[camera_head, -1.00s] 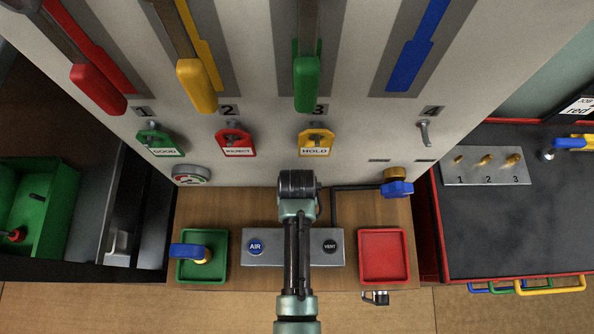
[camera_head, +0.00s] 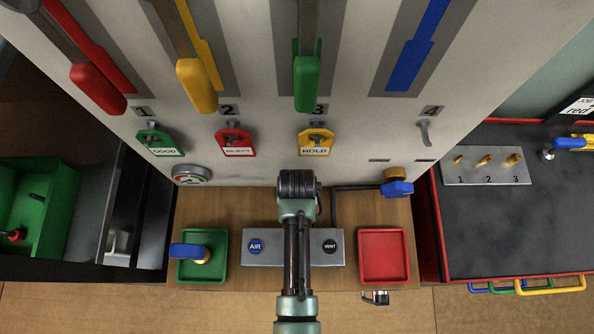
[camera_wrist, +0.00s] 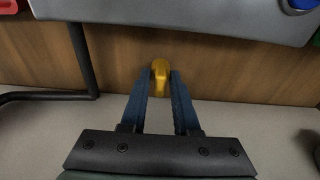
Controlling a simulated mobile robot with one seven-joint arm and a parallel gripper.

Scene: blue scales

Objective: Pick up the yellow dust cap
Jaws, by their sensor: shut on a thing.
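The yellow dust cap (camera_wrist: 160,70) is a small rounded yellow piece in the wrist view, between my fingertips. My gripper (camera_wrist: 159,88) has two blue fingers, shut on the cap from both sides. Wood shows behind the cap; I cannot tell whether it touches the wood or is held above it. In the head view my arm hides the fingers and the cap.
The grey button box (camera_head: 265,258) with AIR and VENT buttons lies below my arm. A green tray (camera_head: 181,275) with a blue-handled part is left, an empty red tray (camera_head: 384,256) right. A blue-handled valve (camera_head: 397,188) and black pipe stand near the panel (camera_head: 260,95).

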